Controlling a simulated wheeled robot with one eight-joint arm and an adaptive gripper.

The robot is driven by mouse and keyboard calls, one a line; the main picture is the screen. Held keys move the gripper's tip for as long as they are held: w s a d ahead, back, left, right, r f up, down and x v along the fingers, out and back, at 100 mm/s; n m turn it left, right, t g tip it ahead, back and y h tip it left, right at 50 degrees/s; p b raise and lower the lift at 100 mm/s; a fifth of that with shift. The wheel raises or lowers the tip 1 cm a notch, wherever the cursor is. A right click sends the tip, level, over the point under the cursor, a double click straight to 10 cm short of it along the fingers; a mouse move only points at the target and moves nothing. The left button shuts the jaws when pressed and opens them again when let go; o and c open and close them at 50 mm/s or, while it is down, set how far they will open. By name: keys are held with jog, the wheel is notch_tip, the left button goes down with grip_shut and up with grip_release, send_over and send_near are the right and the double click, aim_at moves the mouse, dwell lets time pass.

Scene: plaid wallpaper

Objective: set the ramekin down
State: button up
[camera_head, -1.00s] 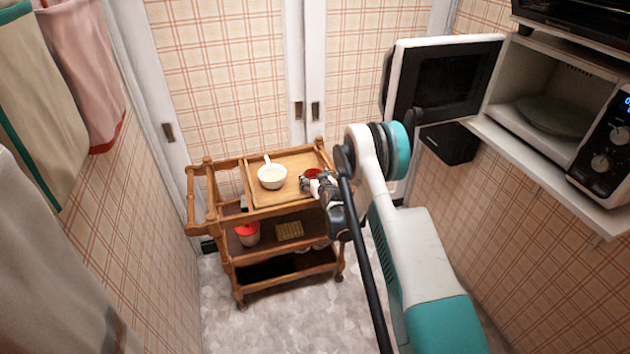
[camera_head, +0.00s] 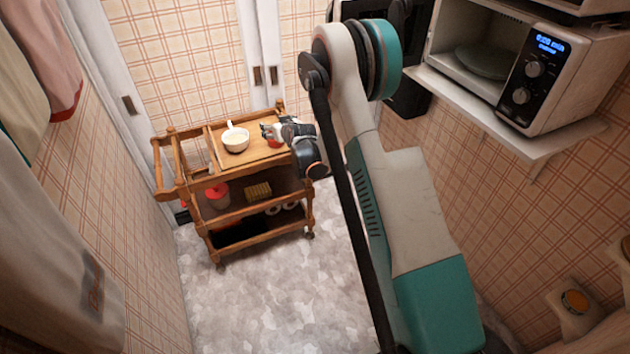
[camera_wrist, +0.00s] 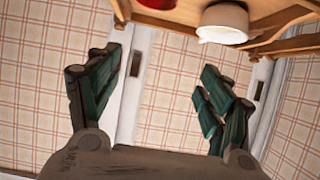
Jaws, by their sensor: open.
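The ramekin, which I take to be the small red dish (camera_head: 274,143), sits on the wooden tray on top of the trolley, partly hidden by my gripper (camera_head: 266,131). Its red edge also shows at the top of the wrist view (camera_wrist: 157,3). My gripper is open and empty, with its two dark green fingers spread wide in the wrist view (camera_wrist: 158,70). The ramekin lies outside the space between the fingers. The exact gap between fingers and dish cannot be told.
A white bowl with a handle (camera_head: 236,141) stands left of the ramekin on the tray. The trolley's lower shelf holds a red-lidded pot (camera_head: 217,195) and a yellow box (camera_head: 258,190). An open microwave (camera_head: 545,80) is on a wall shelf at right. The floor (camera_head: 290,290) before the trolley is clear.

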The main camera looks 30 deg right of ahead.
jog(key=s+a+r+g, duration=0.1)
jog(key=s+a+r, duration=0.2)
jog(key=s+r, duration=0.75)
jog(key=s+a+r+g, duration=0.2)
jog(key=s+a+r, duration=0.2)
jog(key=s+r, duration=0.65)
jog(key=s+a+r+g, duration=0.1)
jog(key=s+a+g, duration=0.1)
jog(key=s, duration=2.8)
jog(key=shift+a+r+g, duration=0.15)
jog(key=shift+a+g, duration=0.1)
jog(key=shift+g, duration=0.15)
